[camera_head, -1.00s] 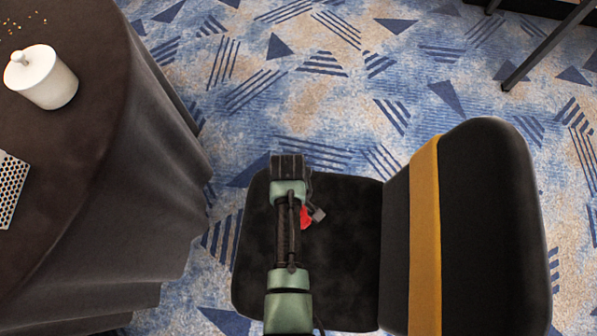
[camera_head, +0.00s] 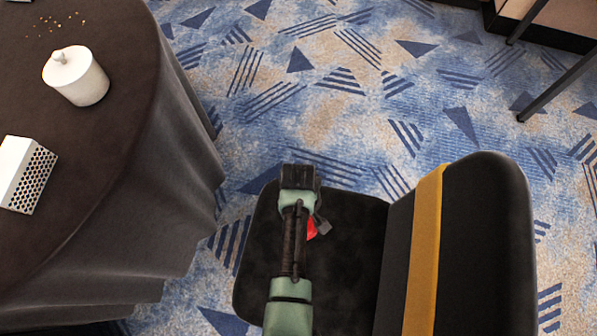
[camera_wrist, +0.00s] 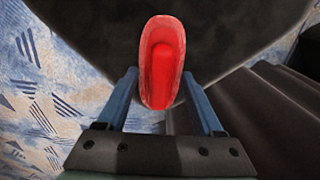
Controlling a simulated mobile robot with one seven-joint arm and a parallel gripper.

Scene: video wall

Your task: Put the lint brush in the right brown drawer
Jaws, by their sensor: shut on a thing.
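The lint brush (camera_wrist: 162,58) shows as a long red piece with a rounded end in the wrist view. It is between the two blue fingers of my gripper (camera_wrist: 161,80), which is shut on it. In the head view a bit of red beside my arm looks like the same brush, mostly hidden by the arm. I cannot make out a brown drawer in either view.
A round table with a dark cloth (camera_head: 120,190) stands at the left, bearing a white lidded pot (camera_head: 82,82) and a white perforated box (camera_head: 25,175). The chair's black and yellow backrest (camera_head: 475,240) is at the right. Patterned carpet (camera_head: 330,110) lies open ahead. Dark legs (camera_head: 560,80) stand at upper right.

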